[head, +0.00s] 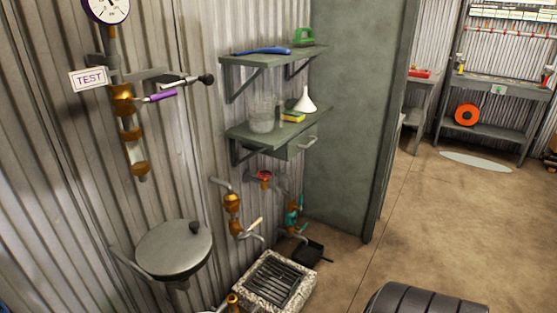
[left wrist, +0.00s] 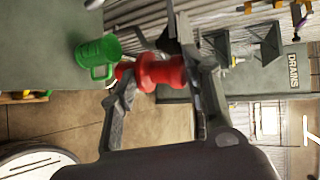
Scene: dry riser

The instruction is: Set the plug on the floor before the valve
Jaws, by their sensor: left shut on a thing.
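A red spool-shaped piece, which looks like the plug (left wrist: 160,72), is between the fingers of my left gripper (left wrist: 158,85) in the left wrist view. The gripper is shut on it and holds it up in the air. The head view shows neither gripper nor the plug. In the head view, low on the wall are a brass valve (head: 232,202) with a pale lever, a red-handled fitting (head: 263,178) and a teal valve (head: 292,216). A purple-levered valve (head: 160,96) is higher, by the TEST sign. I cannot tell which valve is meant.
A grated drain (head: 278,283) and a black pan (head: 308,252) are on the floor below the low valves. Shelves (head: 275,128) hold a jug and a funnel. A green mug (left wrist: 97,57) shows beside the plug.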

